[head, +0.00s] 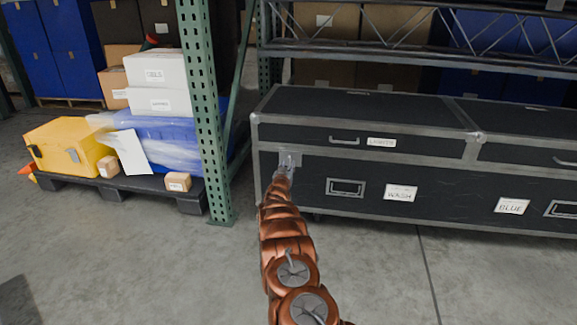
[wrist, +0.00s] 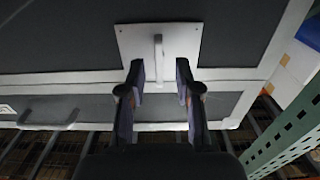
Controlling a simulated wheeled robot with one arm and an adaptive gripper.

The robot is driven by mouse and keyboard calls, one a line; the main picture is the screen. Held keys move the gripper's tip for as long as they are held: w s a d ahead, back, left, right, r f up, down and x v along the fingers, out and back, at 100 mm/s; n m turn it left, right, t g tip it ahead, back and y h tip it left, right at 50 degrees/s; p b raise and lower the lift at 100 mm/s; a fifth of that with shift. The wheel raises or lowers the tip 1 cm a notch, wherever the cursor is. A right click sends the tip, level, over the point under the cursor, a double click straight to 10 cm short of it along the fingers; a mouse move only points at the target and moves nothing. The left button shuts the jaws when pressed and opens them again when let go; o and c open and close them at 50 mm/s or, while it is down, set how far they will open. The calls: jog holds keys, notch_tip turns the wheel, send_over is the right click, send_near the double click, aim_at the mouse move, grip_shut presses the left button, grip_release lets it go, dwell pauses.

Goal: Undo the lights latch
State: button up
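The lights latch (head: 291,158) is a pale metal plate at the left end of a long black case, just below the lid seam. The lid (head: 300,131) is shut and carries a white label (head: 381,142) reading LIGHTS. In the wrist view, which looks upside down, the latch plate (wrist: 184,42) has a narrow upright lever (wrist: 158,48). My gripper (wrist: 160,70) is open, one finger on each side of the lever's end, with a gap on both sides. In the head view my gripper (head: 284,172) is at the latch, its fingers too small to judge.
Labels WASH (head: 401,192) and BLUE (head: 512,206) mark the case front. A green rack upright (head: 205,110) stands to the left. Beyond it a dark pallet (head: 120,190) holds a yellow case (head: 65,145) and boxes. The floor in front is clear.

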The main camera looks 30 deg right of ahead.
jog(key=shift+s+a+f, duration=0.1)
jog(key=shift+s+a, duration=0.05)
jog(key=shift+s, duration=0.15)
jog(key=v, duration=0.8)
jog(key=shift+s+a, duration=0.2)
jog(key=shift+a, duration=0.05)
dwell(0.5)
